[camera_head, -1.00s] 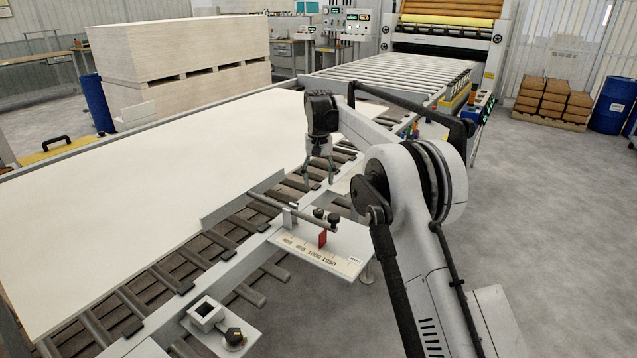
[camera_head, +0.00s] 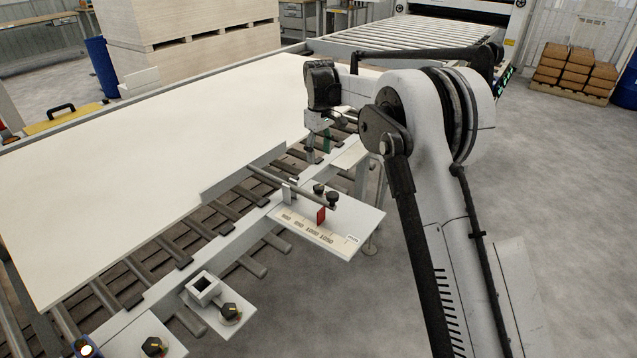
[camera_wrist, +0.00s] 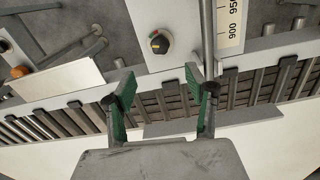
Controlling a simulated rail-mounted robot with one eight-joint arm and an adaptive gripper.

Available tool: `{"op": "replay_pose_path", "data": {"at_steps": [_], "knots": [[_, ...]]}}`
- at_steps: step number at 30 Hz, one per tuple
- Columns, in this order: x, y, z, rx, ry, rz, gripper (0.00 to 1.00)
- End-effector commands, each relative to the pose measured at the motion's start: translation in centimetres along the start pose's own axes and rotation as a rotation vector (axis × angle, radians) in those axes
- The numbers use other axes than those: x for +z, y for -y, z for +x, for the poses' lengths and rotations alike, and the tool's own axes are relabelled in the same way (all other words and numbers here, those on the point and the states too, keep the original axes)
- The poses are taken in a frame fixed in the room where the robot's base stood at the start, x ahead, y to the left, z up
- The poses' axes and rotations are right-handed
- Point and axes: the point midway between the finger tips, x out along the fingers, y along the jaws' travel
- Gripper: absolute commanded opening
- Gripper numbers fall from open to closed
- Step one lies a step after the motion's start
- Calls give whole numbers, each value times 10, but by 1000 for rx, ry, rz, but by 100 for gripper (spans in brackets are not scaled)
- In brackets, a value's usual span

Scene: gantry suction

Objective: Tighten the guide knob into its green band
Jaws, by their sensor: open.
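My gripper (camera_wrist: 155,92) is open and empty, green pads apart, over the roller edge and short of that knob. It also shows in the head view (camera_head: 318,150). Similar knobs stand on the near plates, one dark knob (camera_head: 230,312) and another (camera_head: 155,346). I cannot tell by sight which is the guide knob.
A scale plate (camera_head: 350,240) carries a red pointer (camera_head: 320,215), two dark knobs (camera_head: 325,193) and a rod. A large white panel (camera_head: 130,200) lies on the rollers. In the wrist view, an orange button (camera_wrist: 19,72) is at left.

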Motion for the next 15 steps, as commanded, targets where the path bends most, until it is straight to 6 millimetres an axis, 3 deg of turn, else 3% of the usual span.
{"op": "replay_pose_path", "data": {"at_steps": [15], "knots": [[0,0,93,0,0,2,50]]}}
